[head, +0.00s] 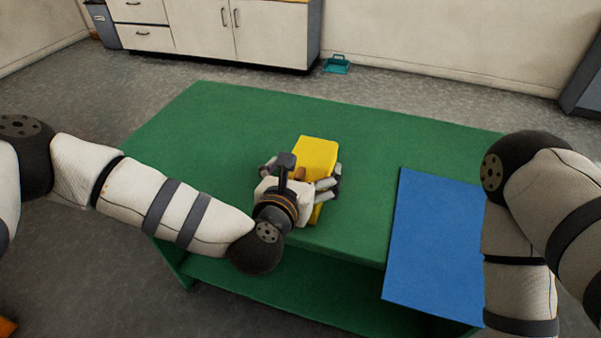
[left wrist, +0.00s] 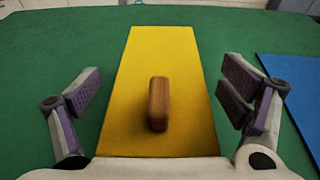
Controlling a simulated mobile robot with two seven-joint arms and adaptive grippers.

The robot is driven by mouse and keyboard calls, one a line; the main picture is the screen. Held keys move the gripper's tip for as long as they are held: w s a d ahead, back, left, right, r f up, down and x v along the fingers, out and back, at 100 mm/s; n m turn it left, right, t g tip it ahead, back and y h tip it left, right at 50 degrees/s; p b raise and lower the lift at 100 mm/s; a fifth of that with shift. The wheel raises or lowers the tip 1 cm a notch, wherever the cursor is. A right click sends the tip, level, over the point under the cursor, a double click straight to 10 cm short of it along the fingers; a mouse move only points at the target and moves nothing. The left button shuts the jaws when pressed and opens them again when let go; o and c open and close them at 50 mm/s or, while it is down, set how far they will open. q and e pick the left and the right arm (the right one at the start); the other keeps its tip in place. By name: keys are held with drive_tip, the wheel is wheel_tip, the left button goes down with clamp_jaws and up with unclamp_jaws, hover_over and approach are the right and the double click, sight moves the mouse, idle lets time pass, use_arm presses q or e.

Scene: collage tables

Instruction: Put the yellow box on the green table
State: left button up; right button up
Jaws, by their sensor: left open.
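The yellow box (head: 317,153) lies on the green table (head: 231,121) near its front edge. In the left wrist view the yellow box (left wrist: 166,62) runs away from me, with a brown block-shaped piece (left wrist: 158,104) on its top. My left gripper (head: 311,181) is over the near part of the box. Its fingers, also in the left wrist view (left wrist: 165,95), stand open on either side of the box, with gaps showing between them and its sides. The near end of the box is partly hidden by the gripper. My right gripper is not in view.
A blue panel (head: 432,240) lies at the green table's right side, reaching past its front edge. My right arm is over that side. The table's left and back are clear. White cabinets (head: 265,32) and a teal basket (head: 337,64) are by the far wall.

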use_arm(q)
drive_tip(key=p+v, duration=0.1)
drive_tip(key=v, duration=1.1)
drive_tip(key=s+a+f+m+g, duration=0.2)
drive_tip(key=s+f+m+g, duration=0.3)
drive_tip(key=s+f+m, duration=0.45)
drive_tip(key=s+a+f+m+g, duration=0.2)
drive_tip(key=s+f+m+g, duration=0.3)
drive_tip(key=s+f+m, duration=0.5)
drive_tip(key=s+a+f+m+g+y, duration=0.2)
drive_tip(key=s+a+m+g+y, duration=0.2)
drive_tip(key=s+a+m, duration=0.9)
drive_tip(key=shift+s+a+g, duration=0.3)
drive_tip(key=shift+a+g, duration=0.9)
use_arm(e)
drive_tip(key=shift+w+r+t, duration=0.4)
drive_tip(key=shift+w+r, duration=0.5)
